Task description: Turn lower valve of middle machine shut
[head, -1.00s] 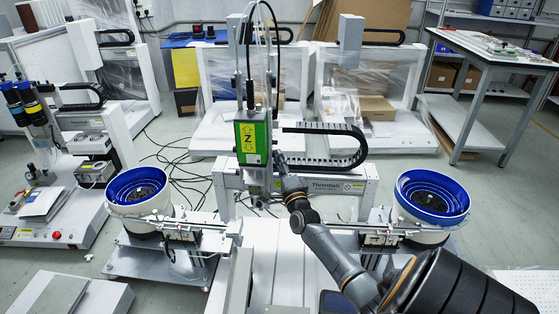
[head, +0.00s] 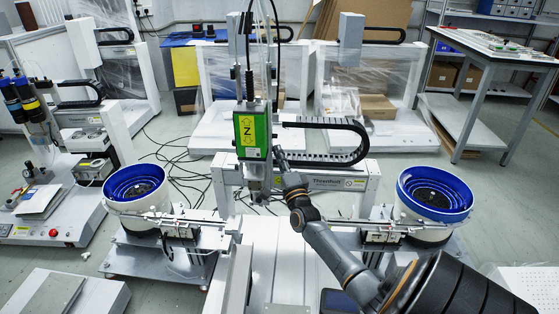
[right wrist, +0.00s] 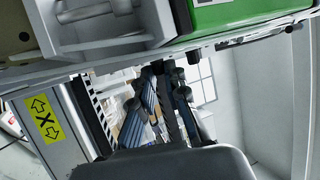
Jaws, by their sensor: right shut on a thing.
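The middle machine is a gantry with a green Z unit (head: 252,134) on a grey crossbeam (head: 340,183). My right gripper (head: 279,156) reaches in from the lower right, with its tips at the lower right side of the Z unit. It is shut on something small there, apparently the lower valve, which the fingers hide. In the right wrist view the dark fingers (right wrist: 168,105) show below the green unit (right wrist: 225,12); the valve cannot be made out. My left gripper is not in view.
Blue feeder bowls stand left (head: 137,188) and right (head: 435,194) of the machine. A black cable chain (head: 335,140) arches right of the Z unit, close to my gripper. Hoses (head: 275,50) rise above it. A bench (head: 500,50) stands back right.

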